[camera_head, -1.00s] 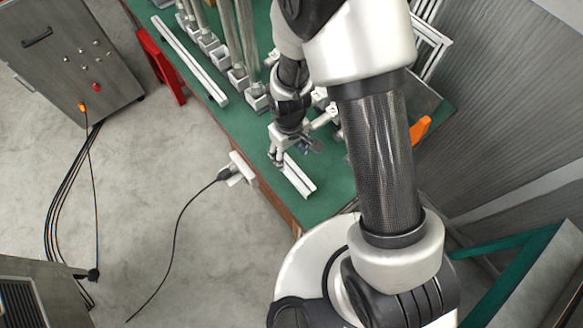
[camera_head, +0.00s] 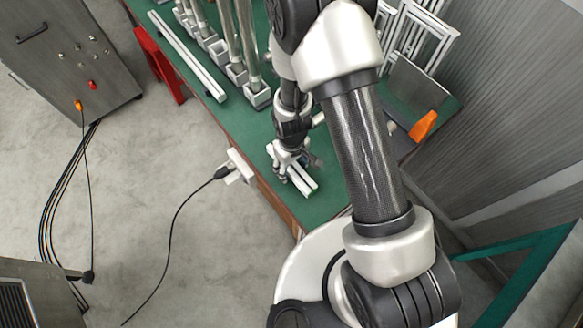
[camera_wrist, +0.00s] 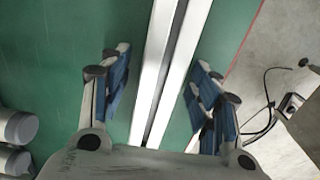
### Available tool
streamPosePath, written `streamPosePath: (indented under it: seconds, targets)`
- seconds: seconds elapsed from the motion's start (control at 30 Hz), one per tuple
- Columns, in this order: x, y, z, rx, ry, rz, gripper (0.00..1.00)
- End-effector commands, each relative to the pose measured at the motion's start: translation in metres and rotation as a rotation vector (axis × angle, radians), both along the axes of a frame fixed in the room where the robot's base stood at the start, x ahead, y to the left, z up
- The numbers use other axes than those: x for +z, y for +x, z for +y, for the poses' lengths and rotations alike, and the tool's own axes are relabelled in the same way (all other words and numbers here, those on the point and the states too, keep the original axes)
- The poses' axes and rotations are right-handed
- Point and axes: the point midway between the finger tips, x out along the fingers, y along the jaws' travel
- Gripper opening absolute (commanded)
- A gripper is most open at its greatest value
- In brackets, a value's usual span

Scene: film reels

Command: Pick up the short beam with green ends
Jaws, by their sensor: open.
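A short whitish beam (camera_head: 304,184) lies on the green table top near its front edge, partly hidden by my gripper (camera_head: 287,164). In the wrist view the beam (camera_wrist: 170,70) runs lengthwise between the fingers, with a dark slot along it. No green ends show in either view. My gripper (camera_wrist: 163,82) is open, with blue-padded fingers on both sides of the beam. A gap shows between the beam and each finger. The beam's lower end in the wrist view is hidden by the gripper body.
A long white beam (camera_head: 188,55) lies along the table's left edge, beside upright posts in square bases (camera_head: 258,95). White frames (camera_head: 425,35) and an orange object (camera_head: 424,126) are at the right. A white socket with a black plug (camera_head: 238,167) is on the table's side.

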Motion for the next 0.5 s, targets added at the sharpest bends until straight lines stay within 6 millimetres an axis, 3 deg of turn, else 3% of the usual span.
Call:
streamPosePath:
  seconds: [0.07,0.5]
  targets:
    - [0.0011,0.0002,0.0002,0.0,0.001,-0.001,0.57]
    - [0.0012,0.0003,0.0002,0.0,0.001,-0.001,0.28]
